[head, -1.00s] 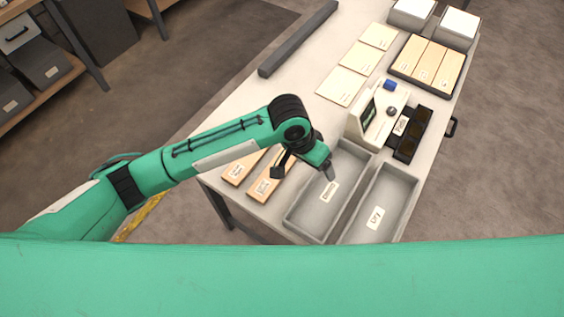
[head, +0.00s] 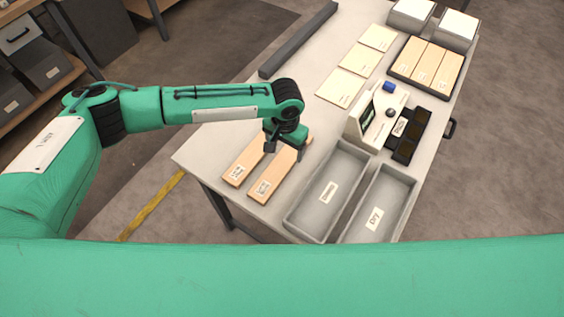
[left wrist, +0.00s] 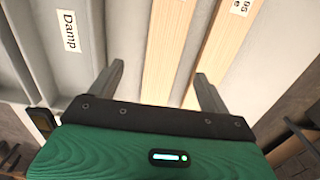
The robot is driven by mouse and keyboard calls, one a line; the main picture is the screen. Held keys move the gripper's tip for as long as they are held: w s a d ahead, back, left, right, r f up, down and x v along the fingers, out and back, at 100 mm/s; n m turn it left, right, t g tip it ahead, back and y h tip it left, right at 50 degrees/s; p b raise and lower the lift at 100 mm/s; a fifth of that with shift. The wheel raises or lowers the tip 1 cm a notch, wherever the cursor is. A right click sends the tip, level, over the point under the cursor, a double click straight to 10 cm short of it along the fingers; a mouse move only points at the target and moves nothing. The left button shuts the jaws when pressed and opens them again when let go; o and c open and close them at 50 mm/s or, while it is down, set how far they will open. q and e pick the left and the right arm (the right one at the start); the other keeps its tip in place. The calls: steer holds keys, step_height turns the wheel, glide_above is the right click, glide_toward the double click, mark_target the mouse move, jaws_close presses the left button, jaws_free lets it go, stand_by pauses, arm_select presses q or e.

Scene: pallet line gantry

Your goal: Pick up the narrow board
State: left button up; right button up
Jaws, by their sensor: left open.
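Two pale wooden boards lie side by side at the table's near left: a left board (head: 251,160) and a right board (head: 275,178), each with a white label. The labels are too small to read in the head view, and I cannot tell which board is narrower. My left gripper (head: 285,152) is open and empty over the far end of the right board. In the left wrist view its fingers (left wrist: 160,72) lie to either side of the board nearer the damp tray (left wrist: 172,45). The other board (left wrist: 220,45) is close to the right finger.
Two grey trays, Damp (head: 300,213) and Dry (head: 403,208), stand right of the boards. Behind them are a white device (head: 366,125) and a black holder (head: 418,135). Three boards lie in a dark tray (head: 397,72). Flat pale panels (head: 341,87) lie behind.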

mark_target(282, 163)
arm_select(q)
step_height(282, 163, down, 3)
steer(key=shift+f, duration=0.1)
steer(key=f, duration=0.1)
steer(key=f+p, duration=0.1)
steer(key=f, duration=0.1)
steer(key=f+p, duration=0.1)
steer(key=shift+w+a+f, duration=0.1)
steer(key=shift+a+f, duration=0.2)
steer(key=shift+a, duration=0.05)
steer(key=shift+f, duration=0.3)
steer(key=c, duration=1.1)
